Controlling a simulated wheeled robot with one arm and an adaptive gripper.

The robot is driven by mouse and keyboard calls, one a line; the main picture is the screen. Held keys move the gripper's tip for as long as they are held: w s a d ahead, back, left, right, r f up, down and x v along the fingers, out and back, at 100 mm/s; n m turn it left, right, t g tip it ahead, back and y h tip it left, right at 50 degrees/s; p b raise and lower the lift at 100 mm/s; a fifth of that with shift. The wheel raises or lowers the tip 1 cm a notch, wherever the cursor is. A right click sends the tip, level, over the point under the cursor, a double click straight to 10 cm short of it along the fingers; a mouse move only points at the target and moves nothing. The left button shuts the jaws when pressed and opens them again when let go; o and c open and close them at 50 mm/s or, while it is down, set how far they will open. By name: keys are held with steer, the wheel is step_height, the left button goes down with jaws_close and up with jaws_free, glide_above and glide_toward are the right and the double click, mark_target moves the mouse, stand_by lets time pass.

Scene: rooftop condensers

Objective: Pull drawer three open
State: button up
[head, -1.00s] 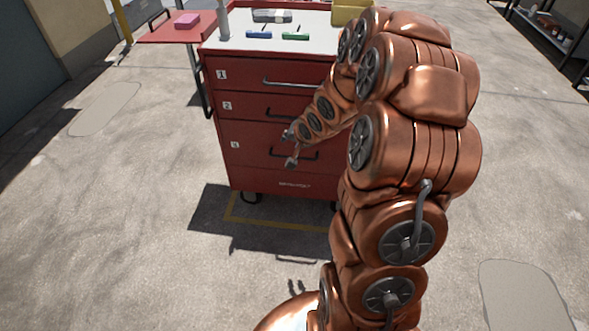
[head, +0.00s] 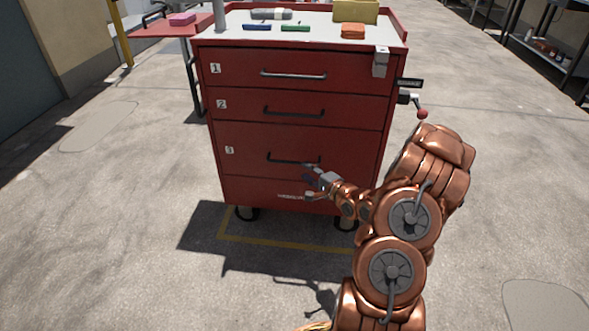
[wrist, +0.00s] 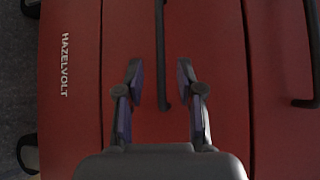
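Drawer three (head: 255,150) is the deep red drawer marked 3, low on the tool chest, and it looks shut and flush. Its dark bar handle (head: 284,160) runs across the front. My gripper (head: 308,181) is just in front of the handle's right part, empty, with its fingers apart. In the wrist view, the handle (wrist: 159,40) runs down from the top and ends between the two spread fingers of my gripper (wrist: 160,78). There are gaps on both sides, and I see no finger touching the handle.
Drawer one (head: 240,70) and drawer two (head: 245,105) are shut above. A lever with a red knob (head: 423,113) sticks out at the chest's right side. Pens, an orange block (head: 353,31) and a yellow box lie on top. The floor in front is clear.

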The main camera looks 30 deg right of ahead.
mark_target(294, 163)
steer(key=shift+w+a+f+b, duration=0.15)
steer(key=shift+w+b, duration=0.25)
steer(key=shift+w, duration=0.85)
steer(key=shift+w+a+f+b, duration=0.1)
steer(key=shift+w+f+b, duration=0.2)
steer(key=shift+w, duration=0.95)
steer(key=shift+w+a+f+b, duration=0.1)
steer(key=shift+w+b, duration=0.35)
steer(key=shift+w, duration=0.8)
steer(key=shift+c, duration=0.3)
jaws_close()
